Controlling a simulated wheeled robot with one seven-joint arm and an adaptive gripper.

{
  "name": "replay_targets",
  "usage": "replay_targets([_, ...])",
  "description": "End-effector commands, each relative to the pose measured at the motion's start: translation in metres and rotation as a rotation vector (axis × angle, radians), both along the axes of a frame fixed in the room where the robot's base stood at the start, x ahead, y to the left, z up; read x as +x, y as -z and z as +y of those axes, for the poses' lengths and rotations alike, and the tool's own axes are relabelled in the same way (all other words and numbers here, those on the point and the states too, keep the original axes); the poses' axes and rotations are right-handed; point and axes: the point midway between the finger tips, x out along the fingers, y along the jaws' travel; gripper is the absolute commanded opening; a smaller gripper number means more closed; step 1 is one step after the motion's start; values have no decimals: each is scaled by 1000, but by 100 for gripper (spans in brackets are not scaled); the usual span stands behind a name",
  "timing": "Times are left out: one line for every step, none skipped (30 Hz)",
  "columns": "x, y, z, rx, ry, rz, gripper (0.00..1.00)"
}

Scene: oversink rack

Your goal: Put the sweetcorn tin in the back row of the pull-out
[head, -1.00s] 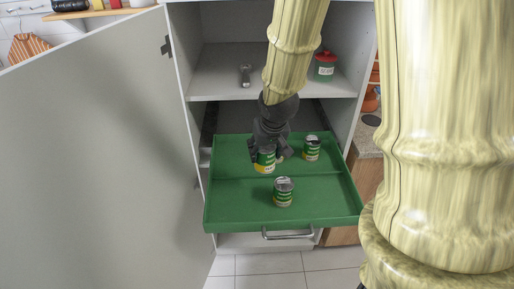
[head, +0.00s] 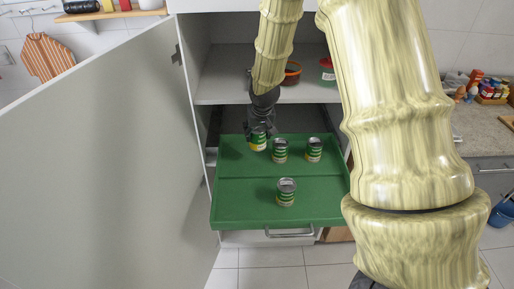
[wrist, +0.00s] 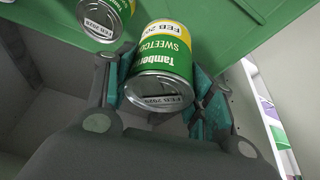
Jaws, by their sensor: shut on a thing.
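My gripper (head: 259,134) is shut on the sweetcorn tin (head: 258,143), a green and yellow tin at the back left of the green pull-out (head: 235,208). In the wrist view the sweetcorn tin (wrist: 163,62) sits between both fingers, its label partly readable. I cannot tell whether it touches the tray floor. A low divider splits the pull-out into a back and a front row. Two similar tins stand in the back row, a near one (head: 280,151) and one further right (head: 314,150). Another tin (head: 286,193) stands in the front row.
The open cabinet door (head: 110,150) fills the left side.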

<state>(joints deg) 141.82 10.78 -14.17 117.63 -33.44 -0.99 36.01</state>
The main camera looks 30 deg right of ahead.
Motion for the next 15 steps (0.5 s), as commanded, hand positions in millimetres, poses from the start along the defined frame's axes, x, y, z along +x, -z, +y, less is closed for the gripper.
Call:
replay_targets([1, 6, 0, -2, -1, 1, 22])
replay_targets([2, 9, 0, -2, -1, 0, 22])
replay_targets([2, 14, 0, -3, -3, -1, 22])
replay_targets([2, 18, 0, -3, -3, 0, 22])
replay_targets([2, 21, 0, -3, -3, -1, 22])
replay_targets([2, 26, 0, -3, -2, -1, 22])
replay_targets([2, 29, 0, -3, -2, -1, 22])
replay_targets([2, 32, 0, -3, -2, -2, 22])
replay_targets([2, 37, 0, -2, -3, -2, 22])
replay_targets([2, 39, 0, -2, -3, -2, 22])
replay_targets([2, 41, 0, -2, -2, -3, 22])
replay_targets([2, 44, 0, -2, -2, -3, 22])
replay_targets([2, 46, 0, -2, -1, -5, 22])
replay_targets([2, 47, 0, -2, -1, -5, 22])
replay_targets([3, 49, 0, -2, -1, -5, 22])
